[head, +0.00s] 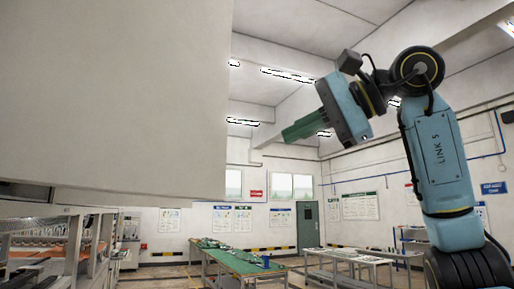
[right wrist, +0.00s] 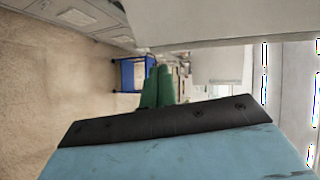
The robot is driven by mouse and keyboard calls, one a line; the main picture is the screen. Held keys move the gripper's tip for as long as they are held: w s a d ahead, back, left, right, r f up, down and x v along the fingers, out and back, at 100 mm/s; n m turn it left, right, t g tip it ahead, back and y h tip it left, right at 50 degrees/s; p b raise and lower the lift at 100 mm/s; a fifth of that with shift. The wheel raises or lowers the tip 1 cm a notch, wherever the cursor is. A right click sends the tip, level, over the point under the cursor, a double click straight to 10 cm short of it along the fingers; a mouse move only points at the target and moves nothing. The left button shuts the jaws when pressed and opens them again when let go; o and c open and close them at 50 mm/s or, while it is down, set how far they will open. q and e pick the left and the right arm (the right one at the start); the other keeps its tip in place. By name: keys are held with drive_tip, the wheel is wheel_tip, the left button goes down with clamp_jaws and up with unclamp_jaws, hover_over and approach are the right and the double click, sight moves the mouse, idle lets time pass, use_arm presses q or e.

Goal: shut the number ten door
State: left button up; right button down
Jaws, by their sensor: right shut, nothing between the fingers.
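A large plain pale panel (head: 120,90) fills the upper left of the head view, very close. No number shows on it, so I cannot tell whether it is the number ten door. My right gripper (head: 286,134) is raised to the right of the panel's edge, with its green fingers together and empty, pointing left and slightly down. In the right wrist view the shut green fingers (right wrist: 157,84) stand apart from a pale panel (right wrist: 200,18) at the top. My left gripper is not in view.
Green-topped tables (head: 238,262) and a white-topped table (head: 350,255) stand farther back. A metal rack (head: 75,245) is at lower left. A grey-green door (head: 307,224) is in the far wall. A blue cart (right wrist: 128,75) and pale cabinets (right wrist: 75,14) show in the right wrist view.

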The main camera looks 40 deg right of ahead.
drive_tip(key=x, duration=0.3)
approach(222, 162)
drive_tip(key=w+f, duration=0.2)
drive_tip(key=w+a+p, duration=0.1)
drive_tip(key=w+a, duration=0.1)
drive_tip(key=w, duration=0.1)
drive_tip(key=shift+r+p, duration=0.1)
drive_tip(key=shift+p, duration=0.3)
drive_tip(key=shift+w+a, duration=0.1)
drive_tip(key=shift+w, duration=0.3)
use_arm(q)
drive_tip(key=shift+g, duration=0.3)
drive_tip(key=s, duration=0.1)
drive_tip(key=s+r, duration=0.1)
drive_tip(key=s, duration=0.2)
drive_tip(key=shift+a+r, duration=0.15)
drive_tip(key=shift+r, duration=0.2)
